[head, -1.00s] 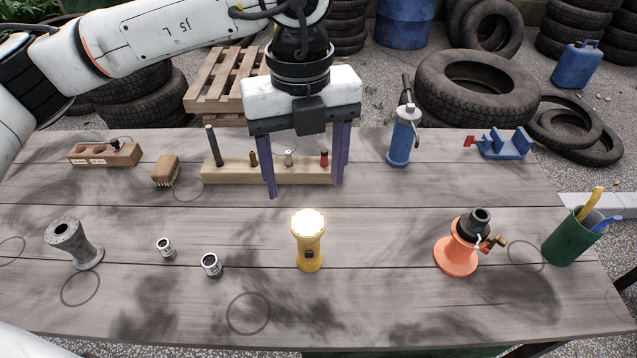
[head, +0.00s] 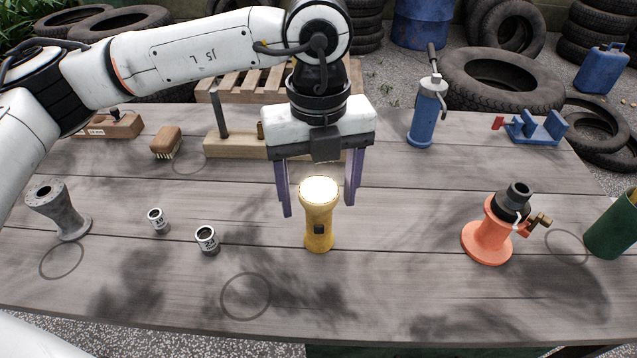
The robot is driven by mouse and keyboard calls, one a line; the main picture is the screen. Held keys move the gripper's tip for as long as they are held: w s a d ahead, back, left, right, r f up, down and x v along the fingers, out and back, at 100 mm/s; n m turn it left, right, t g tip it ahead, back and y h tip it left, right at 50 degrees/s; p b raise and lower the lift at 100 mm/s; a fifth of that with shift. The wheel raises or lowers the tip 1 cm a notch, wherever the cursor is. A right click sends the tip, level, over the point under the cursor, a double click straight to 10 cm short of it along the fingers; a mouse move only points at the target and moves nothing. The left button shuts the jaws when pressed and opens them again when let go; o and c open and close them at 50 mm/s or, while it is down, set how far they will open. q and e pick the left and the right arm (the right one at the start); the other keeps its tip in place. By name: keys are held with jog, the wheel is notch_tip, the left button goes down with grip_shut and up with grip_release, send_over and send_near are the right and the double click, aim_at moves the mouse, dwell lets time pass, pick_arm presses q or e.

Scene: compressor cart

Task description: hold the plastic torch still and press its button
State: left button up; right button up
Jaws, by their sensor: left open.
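The plastic torch (head: 319,220) is yellow and stands upright on the wooden table, its pale lens facing up. A small dark button (head: 319,229) shows on its near side. My left gripper (head: 319,208) is open, pointing down, with its purple fingers to the left and right of the torch's head in the picture. The fingers look apart from the torch; whether they are level with it in depth I cannot tell. My right gripper is not in view.
Two small cans (head: 207,240) and a grey flared piece (head: 60,210) stand to the left. An orange stand (head: 487,241) and a green cup (head: 612,228) are to the right. A wooden block (head: 236,145) with pegs lies behind the gripper. The front middle of the table is clear.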

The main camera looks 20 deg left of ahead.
aim_at(318, 225)
pick_arm(q)
notch_tip(318, 225, down, 6)
jog(key=shift+f, duration=0.8)
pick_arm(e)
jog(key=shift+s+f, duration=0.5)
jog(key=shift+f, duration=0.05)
pick_arm(q)
jog(key=c, duration=1.1)
jog(key=shift+c, duration=0.7)
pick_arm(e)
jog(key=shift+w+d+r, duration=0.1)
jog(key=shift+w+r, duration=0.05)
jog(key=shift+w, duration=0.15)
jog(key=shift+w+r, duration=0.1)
